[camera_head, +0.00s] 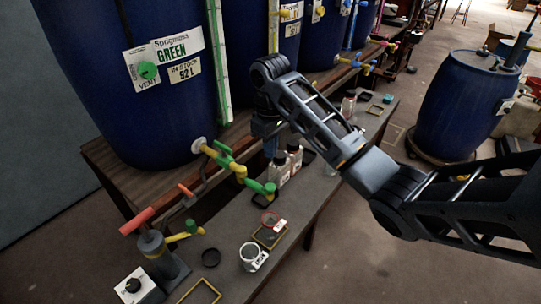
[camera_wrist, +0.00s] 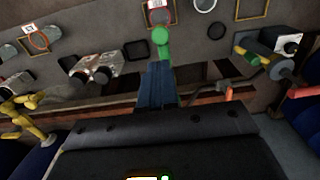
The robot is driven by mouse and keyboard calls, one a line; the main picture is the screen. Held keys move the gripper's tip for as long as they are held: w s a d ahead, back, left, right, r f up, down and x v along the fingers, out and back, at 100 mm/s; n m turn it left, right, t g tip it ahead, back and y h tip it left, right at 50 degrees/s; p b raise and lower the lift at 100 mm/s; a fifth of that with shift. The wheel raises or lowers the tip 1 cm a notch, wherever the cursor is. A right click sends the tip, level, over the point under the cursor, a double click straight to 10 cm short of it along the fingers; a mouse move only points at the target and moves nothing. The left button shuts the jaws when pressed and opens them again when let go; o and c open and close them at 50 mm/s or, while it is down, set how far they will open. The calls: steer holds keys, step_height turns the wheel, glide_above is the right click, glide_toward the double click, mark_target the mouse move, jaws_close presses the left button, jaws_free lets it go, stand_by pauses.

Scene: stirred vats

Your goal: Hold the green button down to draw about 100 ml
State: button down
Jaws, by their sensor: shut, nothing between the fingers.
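The blue vat marked "GREEN" (camera_head: 110,60) stands at the left. A round green knob (camera_head: 148,70) sits on its front by the word "VENT". From its foot runs a yellow pipe with a green lever (camera_head: 222,158) and a green end piece (camera_head: 268,189) over the bench. A green round part (camera_wrist: 160,36) also shows in the wrist view, just beyond my fingertips. I cannot tell which green part is the button. My gripper (camera_head: 270,148) is shut and empty, pointing down beside the pipe. Its blue fingers (camera_wrist: 157,85) are together; contact cannot be told.
More blue vats line the back.

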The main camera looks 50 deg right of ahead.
mark_target(270, 186)
step_height(270, 186, down, 12)
steer(key=shift+r, duration=0.2)
steer(key=shift+f, duration=0.1)
steer(key=shift+f, duration=0.1)
